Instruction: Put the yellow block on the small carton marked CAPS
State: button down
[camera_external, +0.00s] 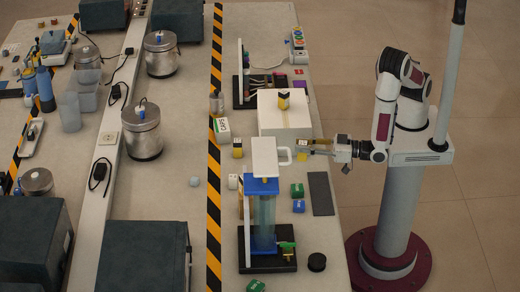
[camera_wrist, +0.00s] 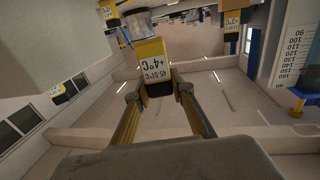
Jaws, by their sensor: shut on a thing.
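In the wrist view a yellow and black block (camera_wrist: 153,64) with a white temperature label sits between the two fingers of my gripper (camera_wrist: 158,90), which is shut on it. In the external view my gripper (camera_external: 306,146) is at the right edge of the table, close to the white handle of a vessel on the blue stand. The held block is too small to make out clearly there. A small white and green carton (camera_external: 222,130) lies by the striped tape, left of the white box; its lettering is too small to read surely.
A white box (camera_external: 284,116) bears a yellow and black block (camera_external: 283,101). Another such block (camera_external: 238,147) stands on the table by the tape. The tall blue stand (camera_external: 263,213) with the white vessel (camera_external: 264,157) is an obstacle.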

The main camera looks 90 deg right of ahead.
jog(key=w+d+m+g+h, duration=0.25)
jog(key=w+h, duration=0.25)
jog(key=w, duration=0.5)
notch_tip(320, 180, up, 6)
jog(key=m+g+h, duration=0.8)
jog(key=m+g, duration=0.1)
send_over(222, 130)
jog(key=shift+f+t, duration=0.1)
jog(key=shift+t, duration=0.15)
notch_tip(222, 130, down, 6)
jog(key=shift+f, duration=0.15)
jog(key=shift+f, duration=1.85)
jog(key=shift+f, duration=0.2)
